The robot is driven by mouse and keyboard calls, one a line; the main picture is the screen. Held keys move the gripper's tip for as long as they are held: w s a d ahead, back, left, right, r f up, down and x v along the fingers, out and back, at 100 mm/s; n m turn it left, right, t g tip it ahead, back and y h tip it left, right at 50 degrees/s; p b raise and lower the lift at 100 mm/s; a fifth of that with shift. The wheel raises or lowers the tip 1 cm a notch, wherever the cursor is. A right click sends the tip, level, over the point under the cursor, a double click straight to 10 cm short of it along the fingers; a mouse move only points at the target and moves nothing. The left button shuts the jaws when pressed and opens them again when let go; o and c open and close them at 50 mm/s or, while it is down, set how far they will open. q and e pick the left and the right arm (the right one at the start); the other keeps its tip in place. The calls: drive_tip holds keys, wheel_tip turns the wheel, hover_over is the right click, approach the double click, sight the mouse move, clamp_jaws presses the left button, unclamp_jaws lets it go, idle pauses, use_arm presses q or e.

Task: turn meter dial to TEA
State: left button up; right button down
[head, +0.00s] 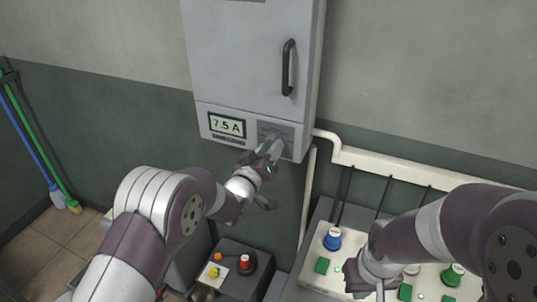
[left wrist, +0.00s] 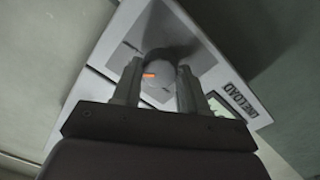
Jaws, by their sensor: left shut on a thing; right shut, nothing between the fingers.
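The grey metal cabinet (head: 236,50) hangs on the wall, with a meter display (head: 227,125) reading "7.5 A" on its lower panel. The meter dial sits right of the display, mostly hidden by my left gripper (head: 272,147) in the head view. In the left wrist view the dial (left wrist: 158,90) is a round grey knob with an orange mark, between the two fingers of my left gripper (left wrist: 158,88), which is shut on it. The dial's labels cannot be read. My right gripper (head: 366,284) is shut and empty, low over the control panel.
The light control panel (head: 312,270) at the lower right carries a blue knob (head: 332,238), a green knob (head: 453,274) and green buttons. A dark box (head: 235,276) with a red knob stands left of it. A pale pipe (head: 385,165) runs along the wall. Brooms lean at far left.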

use_arm(q)
drive_tip(key=shift+f+n, duration=0.1)
drive_tip(key=shift+n, duration=0.6)
drive_tip(key=shift+b, duration=0.3)
drive_tip(key=o, duration=1.1)
drive_tip(key=shift+c, duration=0.2)
drive_tip(key=b+v, duration=0.2)
drive_tip(key=v, duration=1)
drive_tip(key=shift+s+a, duration=0.15)
drive_tip(key=shift+s, duration=0.2)
